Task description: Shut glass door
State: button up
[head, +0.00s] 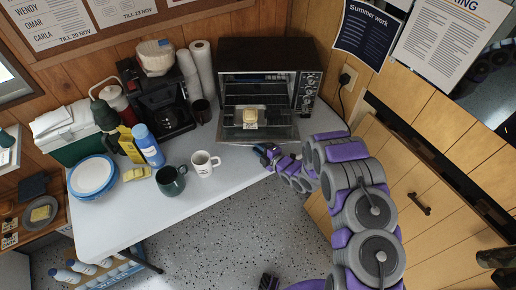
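The toaster oven (313,64) stands at the back right of the white table, with its control knobs on the right. Its glass door (275,132) is folded down open and lies about flat in front of the oven. A small pale yellow block (250,116) sits at the oven's opening; I cannot tell if it rests on the door or a rack inside. My gripper (262,151) is low in front of the door's front edge, near its middle. It is small and dark here, so I cannot see if its fingers are apart or if it touches the door.
A white mug (204,163), a dark green mug (171,181) and a blue bottle (148,147) stand left of my gripper. A coffee maker (163,102) and paper rolls (203,70) stand left of the oven. Wooden cabinets (430,190) are at the right. The grey floor (245,235) is mostly clear.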

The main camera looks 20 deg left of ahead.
aim_at(254, 136)
jog(key=shift+d+r, duration=0.1)
jog(key=shift+d, duration=0.3)
jog(key=shift+c, duration=0.7)
jog(key=shift+a, duration=0.2)
grip_shut()
jog(key=shift+a, duration=0.15)
jog(key=shift+r, duration=0.3)
jog(key=shift+m+g+h, duration=0.3)
jog(key=shift+g+h, duration=0.1)
jog(key=shift+g, duration=0.2)
jog(key=shift+w+a+r+p, duration=0.15)
jog(key=shift+r+p, duration=0.4)
jog(key=shift+r, duration=0.6)
jog(key=shift+w+d+r+p, duration=0.15)
jog(key=shift+r+p, duration=0.4)
jog(key=shift+r, duration=0.6)
